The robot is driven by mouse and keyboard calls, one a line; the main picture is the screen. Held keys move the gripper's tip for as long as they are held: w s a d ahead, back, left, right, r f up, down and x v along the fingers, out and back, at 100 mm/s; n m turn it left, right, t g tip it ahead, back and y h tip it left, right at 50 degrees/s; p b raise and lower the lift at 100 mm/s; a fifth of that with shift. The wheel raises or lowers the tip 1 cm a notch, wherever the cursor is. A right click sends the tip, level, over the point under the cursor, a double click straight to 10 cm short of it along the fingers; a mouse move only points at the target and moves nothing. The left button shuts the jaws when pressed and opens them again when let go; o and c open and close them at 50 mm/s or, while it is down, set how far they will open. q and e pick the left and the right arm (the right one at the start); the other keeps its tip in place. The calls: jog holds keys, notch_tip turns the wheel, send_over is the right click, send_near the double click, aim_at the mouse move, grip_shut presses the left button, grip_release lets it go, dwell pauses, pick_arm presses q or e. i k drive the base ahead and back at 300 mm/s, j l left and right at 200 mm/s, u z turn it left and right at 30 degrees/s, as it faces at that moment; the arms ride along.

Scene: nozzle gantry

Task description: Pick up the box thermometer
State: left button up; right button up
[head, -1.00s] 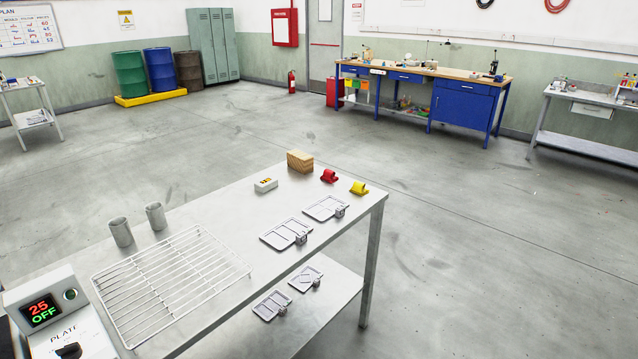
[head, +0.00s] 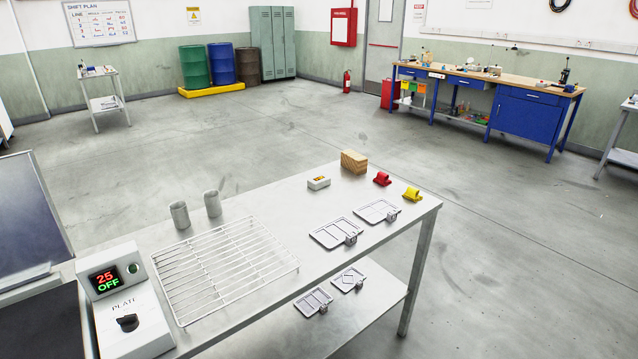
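A small white box with a small dark and orange marking on top (head: 318,183) lies on the metal table (head: 330,270), towards its far edge. It looks like the box thermometer, but the marking is too small to read. A wooden block (head: 354,162) stands just behind and to the right of it. Neither of my grippers is in view.
A red clip (head: 382,179), a yellow clip (head: 412,194), several grey hinged moulds (head: 336,233), a wire rack (head: 222,268) and two metal cups (head: 180,215) share the table and its lower shelf. A plate controller (head: 125,300) reading 25 OFF stands at left.

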aim_at(319, 182)
jog(key=i+l, duration=0.1)
jog(key=l, duration=0.25)
jog(key=i+l, duration=0.1)
jog(key=l, duration=0.3)
jog(key=i+l, duration=0.15)
jog(key=l, duration=0.2)
jog(key=i+l, duration=0.1)
jog(key=l, duration=0.3)
jog(key=i+l, duration=0.1)
jog(key=l, duration=0.25)
